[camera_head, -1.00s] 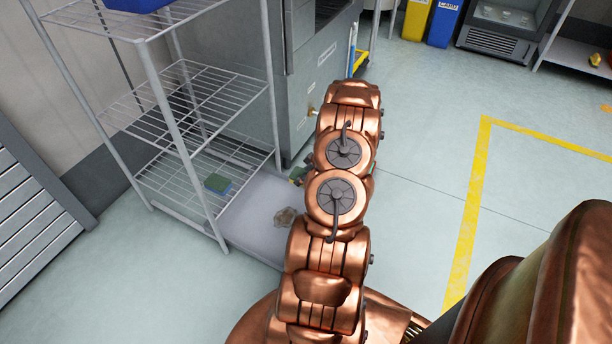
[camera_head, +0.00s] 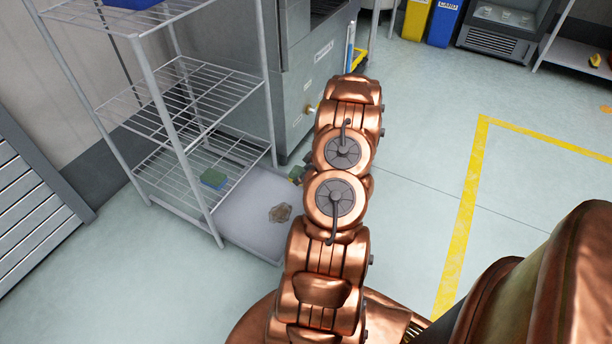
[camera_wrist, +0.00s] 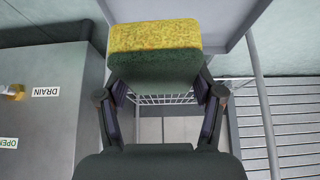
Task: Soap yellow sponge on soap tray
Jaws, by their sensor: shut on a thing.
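My gripper (camera_wrist: 160,82) is shut on a sponge (camera_wrist: 155,36) with a yellow face and a dark green side; it fills the top middle of the wrist view. In the head view a small bit of the held sponge (camera_head: 296,173) shows left of my arm, which hides most of the gripper. A pale grey tray (camera_head: 240,212) lies low beside the wire rack, with a brownish, irregular patch (camera_head: 280,212) on it. The tray (camera_wrist: 222,18) also shows behind the sponge in the wrist view. I cannot tell whether the sponge touches it.
A second sponge, green and blue (camera_head: 213,178), sits by the rack's lowest level. The wire rack (camera_head: 165,120) stands left of the tray. A grey steel cabinet (camera_head: 308,90) stands behind it, with a drain tap (camera_wrist: 12,91). The floor to the right is open.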

